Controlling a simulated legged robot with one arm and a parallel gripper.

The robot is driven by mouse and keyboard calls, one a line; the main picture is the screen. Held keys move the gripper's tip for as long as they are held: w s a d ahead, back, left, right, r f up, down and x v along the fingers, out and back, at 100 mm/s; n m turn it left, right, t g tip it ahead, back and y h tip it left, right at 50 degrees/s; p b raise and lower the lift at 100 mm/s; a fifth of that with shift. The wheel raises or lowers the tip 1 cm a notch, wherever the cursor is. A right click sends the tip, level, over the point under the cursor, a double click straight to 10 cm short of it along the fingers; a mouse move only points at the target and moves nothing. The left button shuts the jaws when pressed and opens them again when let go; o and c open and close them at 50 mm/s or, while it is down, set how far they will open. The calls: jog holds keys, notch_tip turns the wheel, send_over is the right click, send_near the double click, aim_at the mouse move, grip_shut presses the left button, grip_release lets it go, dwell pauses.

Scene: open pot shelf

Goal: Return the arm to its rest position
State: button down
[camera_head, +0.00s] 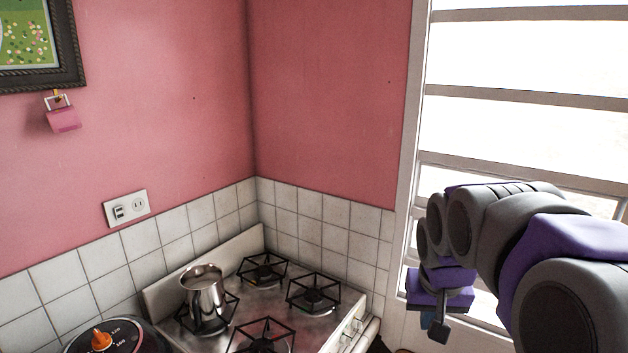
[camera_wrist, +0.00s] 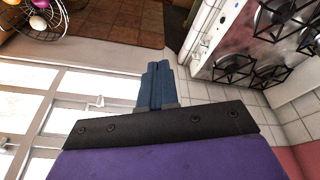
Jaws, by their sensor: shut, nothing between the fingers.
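My arm (camera_head: 545,240), purple and grey, reaches in from the right edge in the head view, in front of the window. My gripper (camera_head: 432,325) hangs at its end, pointing down, right of the stove and apart from it. In the wrist view my gripper (camera_wrist: 158,70) shows its blue fingers together, with nothing between them. A silver pot (camera_head: 204,298) stands upright on the left burner of the stove in the head view, well away from my gripper.
The stove (camera_head: 285,318) with black burner grates stands in the tiled corner; its knobs also show in the wrist view (camera_wrist: 204,45). A barred window (camera_head: 520,110) is behind my arm.

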jog(key=s+a+f+g+b, duration=0.1)
jog(key=s+a+f, duration=0.1)
jog(key=s+f, duration=0.3)
jog(key=s+a+f+n+g+b, duration=0.1)
jog(key=s+f, duration=0.4)
jog(key=s, duration=0.8)
jog(key=s+a+f+n+g+y+b, duration=0.1)
jog(key=s+a+f+g, duration=0.1)
jog(key=s+f, duration=0.4)
jog(key=s+a, duration=0.1)
jog(key=s, duration=0.3)
jog(key=shift+g, duration=0.4)
jog(key=shift+w, duration=0.1)
